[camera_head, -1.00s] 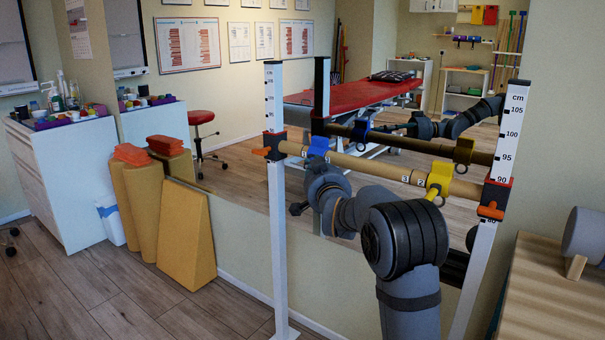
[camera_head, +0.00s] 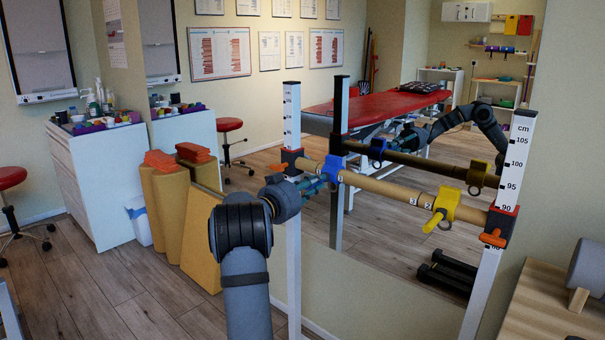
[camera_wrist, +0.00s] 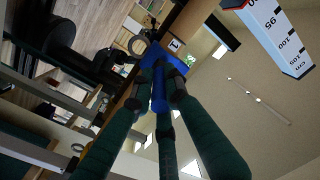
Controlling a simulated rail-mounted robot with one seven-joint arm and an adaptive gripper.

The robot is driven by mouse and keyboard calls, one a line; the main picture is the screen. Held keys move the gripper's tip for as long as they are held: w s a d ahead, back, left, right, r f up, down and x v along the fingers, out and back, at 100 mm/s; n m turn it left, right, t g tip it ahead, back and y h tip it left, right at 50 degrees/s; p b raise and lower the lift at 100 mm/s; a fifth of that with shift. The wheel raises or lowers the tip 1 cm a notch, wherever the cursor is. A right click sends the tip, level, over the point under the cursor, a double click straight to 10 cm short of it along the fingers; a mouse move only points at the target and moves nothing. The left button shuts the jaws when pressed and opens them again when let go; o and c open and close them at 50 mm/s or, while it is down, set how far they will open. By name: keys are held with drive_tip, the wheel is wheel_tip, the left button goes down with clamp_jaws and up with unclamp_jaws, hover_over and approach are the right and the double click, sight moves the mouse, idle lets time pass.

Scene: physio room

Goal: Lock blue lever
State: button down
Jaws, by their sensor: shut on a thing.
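The blue lever belongs to a blue clamp (camera_head: 332,168) on the wooden bar (camera_head: 385,190), near the bar's left end. My gripper (camera_head: 318,185) reaches it from the left, and its fingers partly hide the lever in the head view. In the wrist view the blue lever (camera_wrist: 159,92) sits between my dark green fingers (camera_wrist: 163,78), which are shut on it. The blue clamp body (camera_wrist: 122,70) shows just beyond the fingertips. The lever's exact angle against the clamp is hard to tell.
A yellow clamp (camera_head: 445,203) with its own lever sits farther right on the bar. White scaled posts (camera_head: 292,120) with orange handles carry the bar's ends. A mirror behind repeats the bar and arm. Yellow foam blocks (camera_head: 170,208) stand at left; a wooden bench (camera_head: 540,300) is at right.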

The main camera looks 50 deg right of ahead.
drive_tip(key=shift+w+m+g+p, duration=0.2)
drive_tip(key=shift+m+g+p, duration=0.2)
drive_tip(key=shift+g+p, duration=0.2)
drive_tip(key=c, duration=1.7)
unclamp_jaws()
drive_tip(key=a, duration=0.8)
drive_tip(key=w+a, duration=0.1)
drive_tip(key=a, duration=0.3)
